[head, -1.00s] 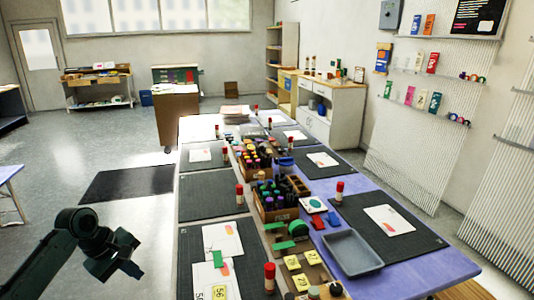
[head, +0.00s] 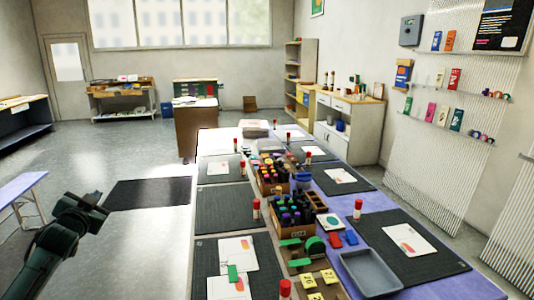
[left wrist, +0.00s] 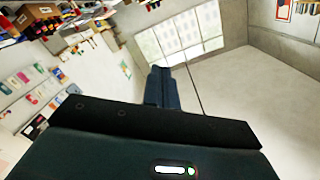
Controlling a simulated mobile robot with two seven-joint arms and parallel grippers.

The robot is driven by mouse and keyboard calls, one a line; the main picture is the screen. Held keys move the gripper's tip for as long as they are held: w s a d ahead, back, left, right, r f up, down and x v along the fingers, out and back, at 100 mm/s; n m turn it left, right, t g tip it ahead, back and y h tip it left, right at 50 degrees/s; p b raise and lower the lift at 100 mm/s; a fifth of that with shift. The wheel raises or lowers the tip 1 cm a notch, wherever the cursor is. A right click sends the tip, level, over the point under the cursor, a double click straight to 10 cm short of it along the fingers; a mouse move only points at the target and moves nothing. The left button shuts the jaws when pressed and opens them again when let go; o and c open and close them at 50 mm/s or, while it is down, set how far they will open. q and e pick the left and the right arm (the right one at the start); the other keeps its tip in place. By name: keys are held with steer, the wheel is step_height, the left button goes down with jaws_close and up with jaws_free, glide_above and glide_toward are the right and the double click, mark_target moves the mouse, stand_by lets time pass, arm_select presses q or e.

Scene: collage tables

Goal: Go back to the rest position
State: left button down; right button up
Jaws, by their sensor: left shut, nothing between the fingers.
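My left gripper (head: 92,203) is at the lower left of the head view, over the floor and left of the long table, well apart from it. In the left wrist view its fingers (left wrist: 159,72) are together, pointing away toward the windows and wall, with nothing held. My right gripper is in neither view.
The long table (head: 440,291) carries dark mats, sheets, glue sticks, a crate of markers (head: 289,226) and a grey tray (head: 370,272). A small blue table (head: 20,186) stands at the left edge. A black floor mat (head: 148,194) lies on open floor between them.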

arm_select(q)
steer(key=s+d+f+g+h, duration=0.1)
steer(key=s+d+f+h, duration=0.1)
steer(key=s+d+f, duration=0.35)
steer(key=s+d+f+m+g+h, duration=0.1)
steer(key=s+d+f, duration=0.1)
steer(key=d+f, duration=0.55)
steer(key=s+d+f+g+h, duration=0.1)
steer(key=s+d+f+h, duration=0.2)
steer(key=f, duration=0.6)
steer(key=s+d+f+n+g+h, duration=0.1)
steer(key=s+d+f, duration=0.3)
steer(key=s+d, duration=0.5)
steer(key=s+d+f+n+g, duration=0.1)
steer(key=s+d+f+g, duration=0.1)
steer(key=s+d+f, duration=0.3)
steer(key=s+d, duration=0.4)
steer(key=s, duration=0.7)
steer(key=shift+d+g+h, duration=0.15)
steer(key=shift+g+h, duration=0.25)
steer(key=shift+s+f, duration=0.1)
